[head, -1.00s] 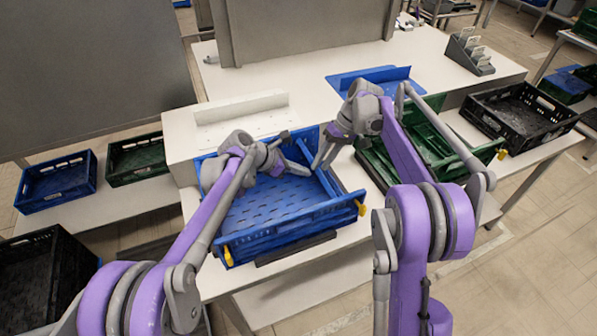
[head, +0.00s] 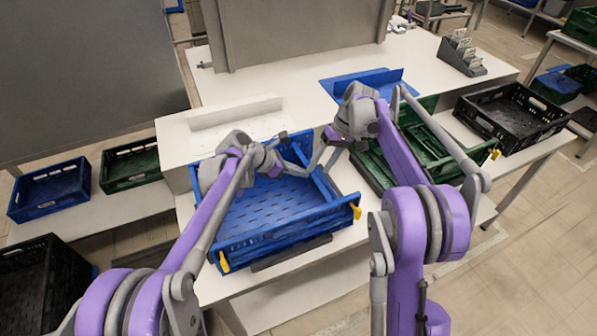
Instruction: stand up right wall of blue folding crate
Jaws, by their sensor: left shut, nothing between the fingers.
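The blue folding crate (head: 290,228) stands on the white table in front of me, its front wall upright with yellow latches at both ends. Its back wall (head: 298,148) also stands. The right wall (head: 326,190) runs along the right side; its exact tilt is hard to tell. My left gripper (head: 303,172) is shut and empty, over the inside of the crate near the right wall's far end. My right gripper (head: 320,168) is at the same far right corner, its fingers apart, close to the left gripper.
A green folded crate (head: 425,150) lies to the right, with a black crate (head: 512,118) beyond it. A blue flat crate part (head: 365,82) lies on the back table. Blue (head: 50,190) and green (head: 130,165) crates stand at left. My two arms are close together over the crate.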

